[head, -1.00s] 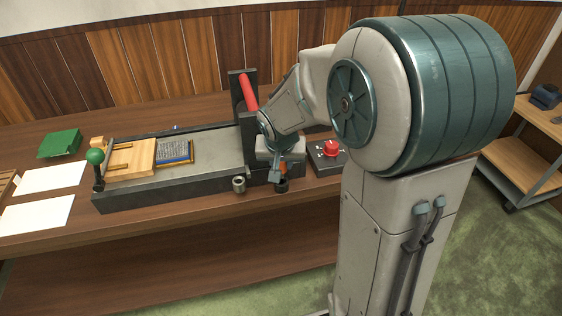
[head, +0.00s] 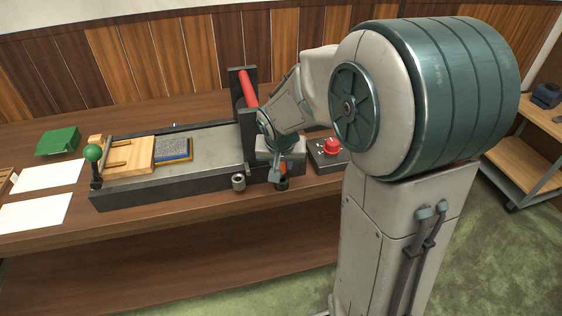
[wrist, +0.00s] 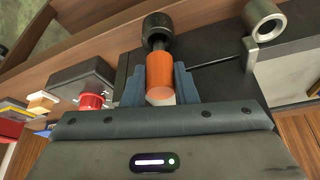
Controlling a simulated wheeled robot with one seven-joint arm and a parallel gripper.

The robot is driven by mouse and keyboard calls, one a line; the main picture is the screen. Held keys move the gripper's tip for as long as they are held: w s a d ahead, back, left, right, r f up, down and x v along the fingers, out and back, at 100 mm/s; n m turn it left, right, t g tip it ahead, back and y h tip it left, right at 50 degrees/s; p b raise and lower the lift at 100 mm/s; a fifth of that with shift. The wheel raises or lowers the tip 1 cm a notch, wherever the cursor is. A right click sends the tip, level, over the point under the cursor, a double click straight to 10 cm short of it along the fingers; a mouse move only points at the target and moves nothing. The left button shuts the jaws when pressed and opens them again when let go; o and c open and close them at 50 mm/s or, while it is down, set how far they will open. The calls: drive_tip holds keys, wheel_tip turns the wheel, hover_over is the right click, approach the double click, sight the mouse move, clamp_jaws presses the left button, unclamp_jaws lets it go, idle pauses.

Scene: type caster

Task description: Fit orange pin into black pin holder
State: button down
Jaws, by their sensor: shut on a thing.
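The orange pin (wrist: 160,76) is between the two blue-grey fingers of my gripper (wrist: 160,88) in the wrist view, and the gripper is shut on it. The black pin holder (wrist: 158,25) is a dark round socket just beyond the pin's far end. The pin's far end is in line with the holder and looks very close to it; I cannot tell whether it is inside. In the head view a bit of orange pin (head: 283,168) shows beside my gripper (head: 275,172), just above the black holder (head: 282,184). The wrist hides most of the pin there.
A grey metal ring holder (head: 239,183) sits to the left on the machine's front side. The long machine bed (head: 205,150) with a red roller (head: 248,90) stands behind. A red-knobbed control box (head: 328,152) is close on the right.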

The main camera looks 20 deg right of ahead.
drive_tip(key=shift+f+b, duration=1.35)
drive_tip(key=c, duration=1.1)
unclamp_jaws()
drive_tip(key=shift+r, duration=0.15)
drive_tip(key=shift+a+r, duration=0.1)
drive_tip(key=shift+r, duration=0.15)
drive_tip(key=p+v, duration=0.1)
drive_tip(key=v, duration=1.2)
drive_tip(key=shift+s, duration=0.1)
